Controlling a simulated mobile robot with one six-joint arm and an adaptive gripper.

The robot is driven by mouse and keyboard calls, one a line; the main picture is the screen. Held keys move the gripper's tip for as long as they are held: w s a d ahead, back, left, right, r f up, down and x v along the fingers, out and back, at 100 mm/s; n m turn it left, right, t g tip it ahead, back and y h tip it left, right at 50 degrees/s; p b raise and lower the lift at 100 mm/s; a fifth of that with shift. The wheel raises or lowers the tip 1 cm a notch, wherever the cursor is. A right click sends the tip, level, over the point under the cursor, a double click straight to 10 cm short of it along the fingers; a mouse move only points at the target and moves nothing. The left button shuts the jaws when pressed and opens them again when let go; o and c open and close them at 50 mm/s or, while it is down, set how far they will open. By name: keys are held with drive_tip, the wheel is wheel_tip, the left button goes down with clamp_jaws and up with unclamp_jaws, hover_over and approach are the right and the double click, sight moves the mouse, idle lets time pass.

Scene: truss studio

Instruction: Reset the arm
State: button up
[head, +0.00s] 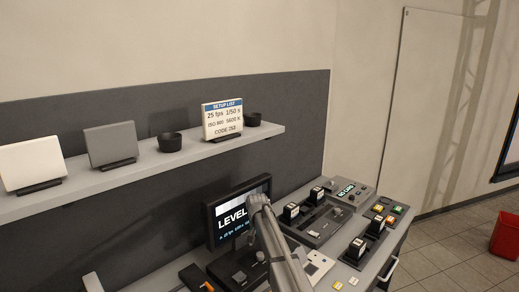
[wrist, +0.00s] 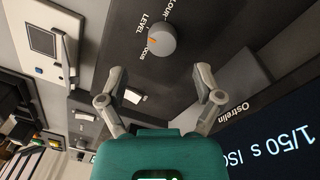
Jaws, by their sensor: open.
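My gripper (wrist: 160,84) is open and empty in the wrist view, its two grey fingers apart above a dark panel. A round grey knob (wrist: 163,42) with an orange mark sits just beyond the gap between the fingertips, apart from them. In the head view my arm (head: 275,245) reaches up from the bottom edge in front of a monitor (head: 225,232) reading "LEVEL". The gripper's fingers cannot be made out there.
A wall shelf (head: 100,180) holds a white panel (head: 30,164), a grey panel (head: 110,144), black cups and a setup list card (head: 222,119). The desk right of my arm carries control boxes (head: 315,222). A red bin (head: 506,236) stands on open floor.

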drive_tip(key=shift+r+p, duration=1.4)
drive_tip(key=shift+r, duration=0.5)
drive_tip(key=shift+r, duration=0.1)
